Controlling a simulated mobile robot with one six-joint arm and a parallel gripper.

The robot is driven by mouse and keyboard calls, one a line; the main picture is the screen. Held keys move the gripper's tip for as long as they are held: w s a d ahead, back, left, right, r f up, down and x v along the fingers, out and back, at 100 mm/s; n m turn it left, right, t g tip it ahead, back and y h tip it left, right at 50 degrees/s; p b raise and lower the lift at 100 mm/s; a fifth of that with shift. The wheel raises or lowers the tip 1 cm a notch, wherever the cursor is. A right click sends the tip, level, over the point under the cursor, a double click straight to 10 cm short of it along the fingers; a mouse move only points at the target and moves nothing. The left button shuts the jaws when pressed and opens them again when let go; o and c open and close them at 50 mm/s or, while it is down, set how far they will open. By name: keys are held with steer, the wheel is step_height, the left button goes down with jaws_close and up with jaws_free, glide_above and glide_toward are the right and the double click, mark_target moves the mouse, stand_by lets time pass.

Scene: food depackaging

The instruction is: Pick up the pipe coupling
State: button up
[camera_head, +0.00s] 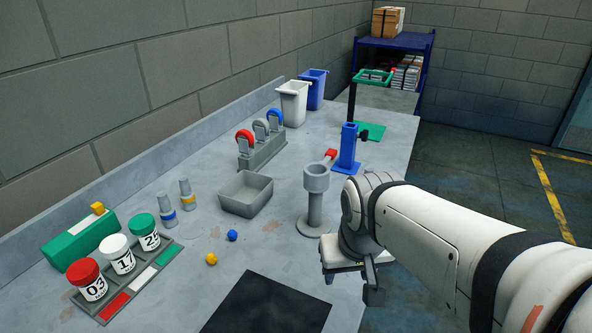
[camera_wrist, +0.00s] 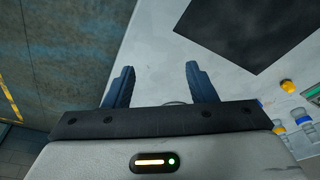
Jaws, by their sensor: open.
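No part is clearly marked as the pipe coupling. The likeliest is the grey, wide-mouthed round piece (camera_head: 316,178) on top of a grey post with a round foot, standing right of centre on the bench. I cannot tell whether it is separate from the post. My gripper (camera_head: 350,278) is just right of and nearer than the post, by the bench's right edge. In the wrist view my gripper (camera_wrist: 160,68) shows two dark fingers spread apart, with nothing between their tips. A thin curved edge shows low between them, mostly hidden.
Left of the post are a grey tray (camera_head: 246,209), a blue ball (camera_head: 232,236) and a yellow ball (camera_head: 211,259). A blue stand (camera_head: 348,150) rises behind it. A black mat (camera_head: 268,308) lies in front. Lidded jars (camera_head: 88,280) and banded grey cylinders (camera_head: 163,211) are further left.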

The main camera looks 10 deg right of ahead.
mark_target(318, 181)
steer(key=o, duration=0.6)
steer(key=w+r+m+p, duration=0.1)
steer(key=w+r+m, duration=0.1)
steer(key=w, duration=0.4)
steer(key=w+a+r+m+h+p, duration=0.1)
steer(key=w+r+m, duration=0.1)
steer(key=w+r, duration=0.2)
steer(key=w+r+m+h+p, duration=0.1)
steer(key=w+r, duration=0.3)
steer(key=w, duration=0.6)
steer(key=shift+w+a+r+m+t, duration=0.1)
steer(key=shift+a+m+t, duration=0.3)
steer(key=shift+m, duration=0.2)
steer(key=shift+w+f, duration=0.2)
steer(key=shift+w, duration=0.05)
steer(key=shift+p+x, duration=0.7)
steer(key=shift+x, duration=2.9)
